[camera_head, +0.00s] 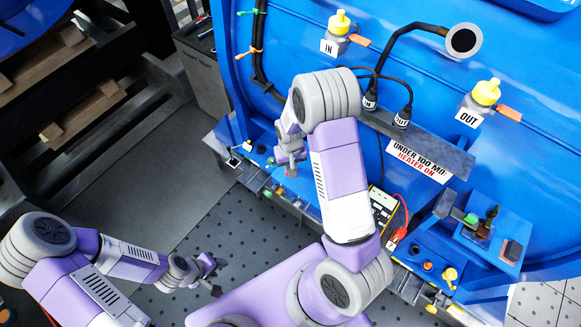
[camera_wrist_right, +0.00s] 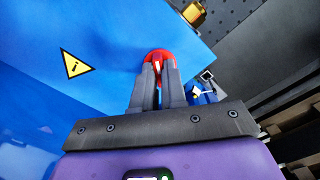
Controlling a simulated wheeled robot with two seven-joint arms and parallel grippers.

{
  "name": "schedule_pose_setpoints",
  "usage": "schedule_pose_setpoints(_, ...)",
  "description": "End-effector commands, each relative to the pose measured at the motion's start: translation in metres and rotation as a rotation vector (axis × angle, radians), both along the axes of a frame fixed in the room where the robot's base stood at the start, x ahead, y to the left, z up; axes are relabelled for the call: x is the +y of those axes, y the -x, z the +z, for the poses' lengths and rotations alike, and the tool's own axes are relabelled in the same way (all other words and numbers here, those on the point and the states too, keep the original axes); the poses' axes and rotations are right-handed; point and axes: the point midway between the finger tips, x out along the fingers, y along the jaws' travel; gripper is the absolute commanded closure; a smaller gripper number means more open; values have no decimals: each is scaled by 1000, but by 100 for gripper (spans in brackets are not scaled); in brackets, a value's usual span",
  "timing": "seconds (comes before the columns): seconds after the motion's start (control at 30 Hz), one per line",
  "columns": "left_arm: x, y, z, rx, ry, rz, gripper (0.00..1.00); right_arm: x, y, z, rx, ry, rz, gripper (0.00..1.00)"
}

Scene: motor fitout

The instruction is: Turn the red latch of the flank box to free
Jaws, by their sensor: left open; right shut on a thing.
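The red latch (camera_wrist_right: 158,55) shows in the right wrist view as a round red part with a paler bar across it, on a blue face I take for the flank box (camera_wrist_right: 100,35). My right gripper (camera_wrist_right: 157,72) is shut on the latch, its two fingers covering much of it. In the head view my right gripper (camera_head: 290,160) is at the blue machine's lower left flank, partly hidden by its own wrist; the latch cannot be made out clearly there. My left gripper (camera_head: 212,277) is open and empty over the dark floor, well away from the machine.
The big blue machine (camera_head: 290,40) fills the right, with yellow-capped ports (camera_head: 339,22), black cables and a grey bar. A yellow multimeter (camera_head: 382,205) is close beside my right arm. A dark cart (camera_head: 205,70) and shelving (camera_head: 100,110) stand left. The perforated floor (camera_head: 215,215) is clear.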

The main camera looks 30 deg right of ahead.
Motion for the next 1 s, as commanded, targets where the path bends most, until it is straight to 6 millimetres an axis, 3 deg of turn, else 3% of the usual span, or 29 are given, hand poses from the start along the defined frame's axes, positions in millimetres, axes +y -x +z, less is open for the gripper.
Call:
schedule_pose_setpoints(0.5,0,0,-20,0,0,0,57,0,0,-1,-2,0,457,100)
schedule_pose_setpoints(1.0,0,0,-26,0,0,0,57,0,0,0,-1,0,664,100)
